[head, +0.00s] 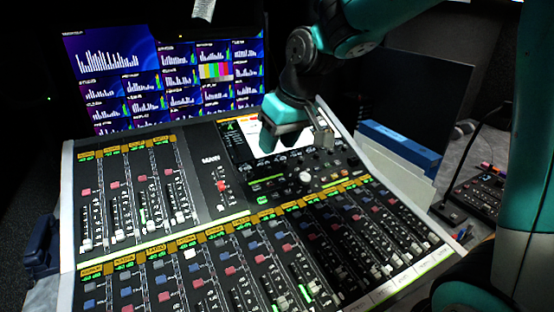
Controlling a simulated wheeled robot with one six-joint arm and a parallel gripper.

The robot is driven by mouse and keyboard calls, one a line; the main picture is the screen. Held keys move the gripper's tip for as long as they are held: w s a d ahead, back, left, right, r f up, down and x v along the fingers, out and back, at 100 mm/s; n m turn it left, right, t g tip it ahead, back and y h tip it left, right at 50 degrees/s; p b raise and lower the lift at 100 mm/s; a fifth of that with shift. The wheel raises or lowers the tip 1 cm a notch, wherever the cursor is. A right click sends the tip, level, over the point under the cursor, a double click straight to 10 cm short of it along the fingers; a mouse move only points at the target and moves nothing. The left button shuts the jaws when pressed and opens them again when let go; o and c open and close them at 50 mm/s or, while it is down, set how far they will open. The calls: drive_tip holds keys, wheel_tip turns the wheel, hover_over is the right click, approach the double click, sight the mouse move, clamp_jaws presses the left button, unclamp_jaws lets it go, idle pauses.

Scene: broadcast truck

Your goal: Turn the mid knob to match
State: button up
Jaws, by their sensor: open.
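A large mixing console (205,190) fills the middle of the head view. Its upper right section has a bright screen (262,140) with several small knobs below and beside it. A pale knob (305,177) stands out below the screen. I cannot read which knob is the mid knob, nor any setting to match. My gripper (322,140) is above this section, at the screen's right side, beside my teal wrist. It is open and I see nothing held in it. The wrist covers part of the screen. I cannot tell whether the fingertips touch the panel.
Rows of faders and coloured buttons cover the console's left and front. A multi-view monitor (165,75) stands behind it, and a dark panel (420,95) stands at the back right. A blue binder-like object (400,145) and a small control box (480,195) lie to the right.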

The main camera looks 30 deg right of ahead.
sight(285, 162)
drive_tip(key=w+d+f+m+t+h, duration=0.1)
drive_tip(key=w+d+f+m+h, duration=0.15)
drive_tip(key=w+d, duration=0.85)
drive_tip(key=p+x, duration=0.2)
drive_tip(key=x, duration=1.4)
drive_tip(key=shift+w+f+p, duration=0.15)
drive_tip(key=shift+f+p, duration=0.15)
drive_tip(key=shift+p, duration=0.1)
clamp_jaws()
